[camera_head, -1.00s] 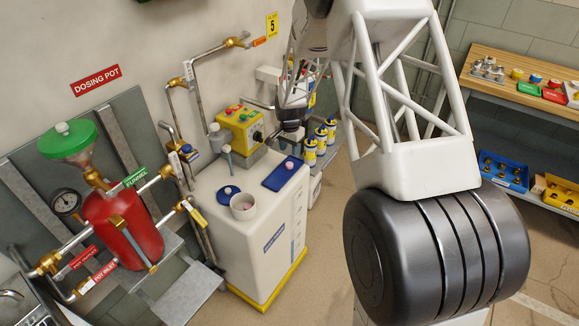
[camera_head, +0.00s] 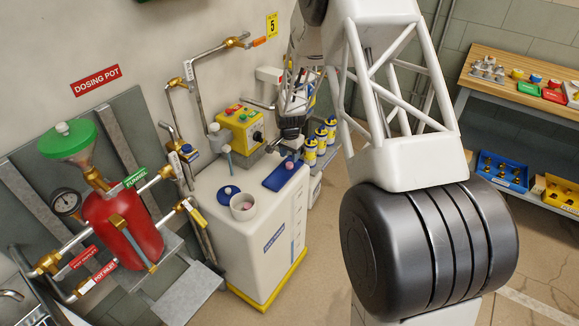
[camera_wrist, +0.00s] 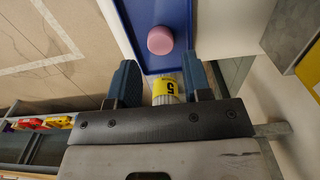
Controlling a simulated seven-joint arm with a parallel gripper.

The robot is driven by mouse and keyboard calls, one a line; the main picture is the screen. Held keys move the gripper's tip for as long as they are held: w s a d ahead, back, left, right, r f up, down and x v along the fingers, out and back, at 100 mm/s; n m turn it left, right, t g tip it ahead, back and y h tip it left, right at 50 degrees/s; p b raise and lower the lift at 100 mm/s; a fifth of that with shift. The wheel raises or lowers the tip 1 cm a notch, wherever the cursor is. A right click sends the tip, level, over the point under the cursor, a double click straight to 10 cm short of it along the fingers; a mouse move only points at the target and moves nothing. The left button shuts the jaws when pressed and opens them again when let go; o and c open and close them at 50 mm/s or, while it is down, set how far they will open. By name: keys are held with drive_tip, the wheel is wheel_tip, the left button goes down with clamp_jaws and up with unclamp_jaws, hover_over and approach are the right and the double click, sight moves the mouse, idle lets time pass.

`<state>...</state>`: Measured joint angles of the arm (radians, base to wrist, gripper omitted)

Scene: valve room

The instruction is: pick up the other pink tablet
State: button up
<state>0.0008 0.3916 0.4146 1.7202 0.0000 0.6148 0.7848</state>
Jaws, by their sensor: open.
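A pink tablet (camera_head: 289,164) lies on the blue tray (camera_head: 273,183) on top of the white tank. In the wrist view the tablet (camera_wrist: 160,40) lies on the blue tray (camera_wrist: 143,14), just beyond the fingertips and roughly centred between them. My gripper (camera_wrist: 160,62) is open, with a finger on each side and no tablet between them. In the head view my gripper (camera_head: 291,138) hangs above the tray's far end, close to the tablet. A white cup (camera_head: 243,214) beside the tray has something pink inside.
A round dark blue lid (camera_head: 228,192) lies by the cup. The red dosing pot (camera_head: 125,225) and pipes are at left. A workbench (camera_head: 500,80) is at far right.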

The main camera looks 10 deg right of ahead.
sight(289, 164)
drive_tip(key=shift+f, duration=2.2)
drive_tip(key=shift+c, duration=0.4)
drive_tip(key=c, duration=0.6)
drive_tip(key=shift+r, duration=0.1)
drive_tip(key=shift+r, duration=0.8)
wheel_tip(289, 164, up, 2)
drive_tip(key=s+r, duration=0.1)
drive_tip(key=s, duration=1.5)
